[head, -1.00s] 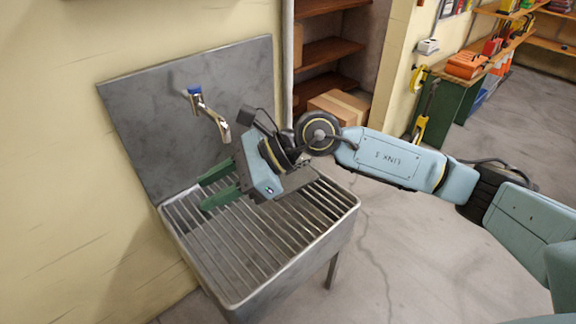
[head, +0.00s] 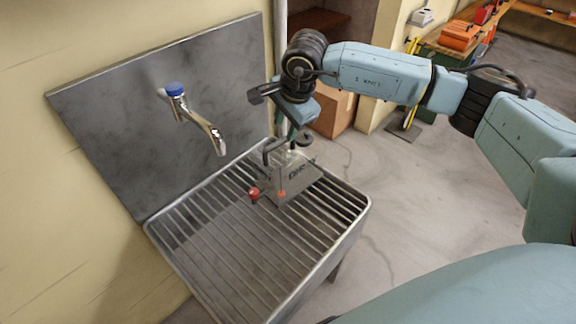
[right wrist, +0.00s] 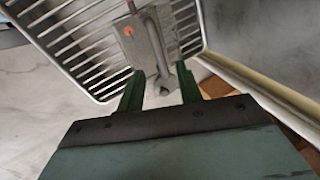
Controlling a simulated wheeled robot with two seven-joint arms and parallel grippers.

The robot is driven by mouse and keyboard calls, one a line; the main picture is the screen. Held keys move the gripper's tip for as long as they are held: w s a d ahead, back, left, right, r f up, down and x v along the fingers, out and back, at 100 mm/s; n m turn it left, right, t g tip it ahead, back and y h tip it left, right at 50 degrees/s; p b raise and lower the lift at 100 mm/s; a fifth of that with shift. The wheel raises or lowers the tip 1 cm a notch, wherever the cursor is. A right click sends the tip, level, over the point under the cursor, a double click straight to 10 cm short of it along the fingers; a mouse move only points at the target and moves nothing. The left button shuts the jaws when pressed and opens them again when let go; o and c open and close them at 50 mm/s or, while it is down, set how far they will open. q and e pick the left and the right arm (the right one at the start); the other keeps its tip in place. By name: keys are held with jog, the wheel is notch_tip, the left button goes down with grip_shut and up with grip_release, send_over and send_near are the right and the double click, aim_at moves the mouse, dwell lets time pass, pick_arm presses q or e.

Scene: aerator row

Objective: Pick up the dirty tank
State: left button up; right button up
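The dirty tank (head: 298,182) is a grey box with dark lettering, a red cap on its left and a dark handle on top. It appears to rest on the metal grate of the sink (head: 215,240), near its back right. My right gripper (head: 291,134) is just above the tank, pointing down, its fingers partly hidden in the head view. In the right wrist view, the two green fingers of the right gripper (right wrist: 161,78) are apart, with the tank's handle (right wrist: 164,80) between them and a gap on each side. The tank's body (right wrist: 143,38) shows beyond. My left gripper is not in view.
A tap (head: 200,120) with a blue top juts from the grey backsplash (head: 120,120), left of the tank. A cardboard box (head: 335,112) stands behind my right arm. A workbench (head: 470,45) is at the far right. Most of the grate is bare.

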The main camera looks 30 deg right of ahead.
aim_at(282, 140)
jog(key=x, duration=0.3)
jog(key=shift+f, duration=0.15)
jog(key=b+x, duration=0.1)
jog(key=x, duration=0.3)
jog(key=shift+w+d+f+b, duration=0.1)
jog(key=shift+w+d+b, duration=0.1)
jog(key=shift+b, duration=0.15)
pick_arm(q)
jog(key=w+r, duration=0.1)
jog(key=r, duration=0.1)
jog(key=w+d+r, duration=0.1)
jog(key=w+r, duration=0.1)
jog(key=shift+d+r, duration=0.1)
pick_arm(e)
jog(key=shift+s, duration=0.1)
grip_shut()
dwell(0.4)
